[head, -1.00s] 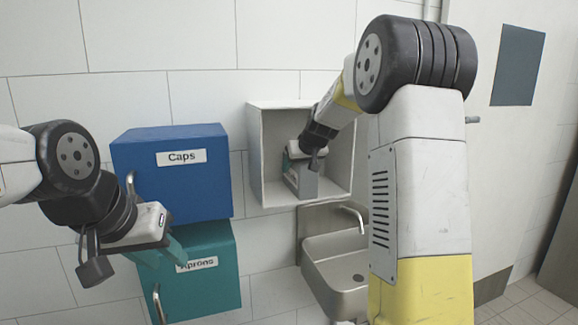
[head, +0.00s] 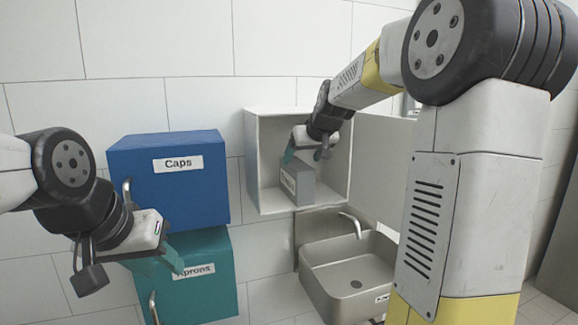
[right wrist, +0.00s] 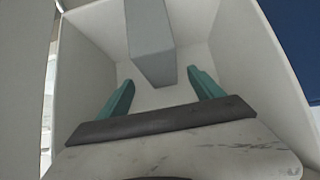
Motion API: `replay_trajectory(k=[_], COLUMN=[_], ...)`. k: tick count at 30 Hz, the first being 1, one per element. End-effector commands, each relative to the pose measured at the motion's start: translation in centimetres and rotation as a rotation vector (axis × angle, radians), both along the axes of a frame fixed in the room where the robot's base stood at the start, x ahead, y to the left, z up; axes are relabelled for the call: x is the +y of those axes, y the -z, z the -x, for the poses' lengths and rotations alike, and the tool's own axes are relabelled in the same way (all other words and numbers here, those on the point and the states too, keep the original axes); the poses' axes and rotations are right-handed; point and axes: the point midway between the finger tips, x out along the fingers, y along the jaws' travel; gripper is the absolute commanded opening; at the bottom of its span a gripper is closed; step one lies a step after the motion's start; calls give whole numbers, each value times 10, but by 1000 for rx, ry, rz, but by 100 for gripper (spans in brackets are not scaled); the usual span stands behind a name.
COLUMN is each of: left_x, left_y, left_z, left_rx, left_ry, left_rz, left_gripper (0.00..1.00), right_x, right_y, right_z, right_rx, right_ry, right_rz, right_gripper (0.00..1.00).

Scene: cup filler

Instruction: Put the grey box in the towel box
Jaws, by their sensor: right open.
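The grey box (head: 300,183) stands inside the open white wall box (head: 268,203), on its floor. The white box shows no readable label, so I cannot confirm that it is the towel box. My right gripper (head: 303,154) is open at the grey box's upper end, with its fingers apart from it. In the right wrist view the grey box (right wrist: 150,45) lies beyond the open, empty fingers of the right gripper (right wrist: 161,76). My left gripper (head: 170,256) is in front of the teal Aprons box; its teal fingers blend with that box.
The blue Caps box (head: 205,185) sits above the teal Aprons box (head: 215,275), left of the white box. A light door panel (head: 378,160) stands open on the white box's right. A metal sink (head: 345,275) with a tap is below.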

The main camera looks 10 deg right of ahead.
Motion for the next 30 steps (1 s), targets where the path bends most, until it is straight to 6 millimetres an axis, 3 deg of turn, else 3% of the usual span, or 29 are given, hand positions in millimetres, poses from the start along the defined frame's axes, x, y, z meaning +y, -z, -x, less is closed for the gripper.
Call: replay_trajectory(k=[7, 10, 14, 18, 21, 25, 30], left_x=[0, 0, 0, 0, 0, 0, 0], left_y=[0, 0, 0, 0, 0, 0, 0], left_z=[0, 0, 0, 0, 0, 0, 0], left_rx=[0, 0, 0, 0, 0, 0, 0], left_ry=[0, 0, 0, 0, 0, 0, 0], left_rz=[0, 0, 0, 0, 0, 0, 0], left_gripper=[36, 36, 36, 36, 36, 36, 36], right_x=[-3, -4, 0, 10, 16, 21, 23], right_y=[-16, -16, -7, 15, 35, 61, 79], right_z=[22, 48, 116, 205, 260, 310, 338], right_rx=[3, 25, 82, 159, 205, 252, 281], right_ry=[0, 3, 8, 16, 29, 50, 68], right_rz=[-6, -34, -94, -132, -138, -129, -117], right_gripper=[76, 76, 76, 76, 76, 76, 76])
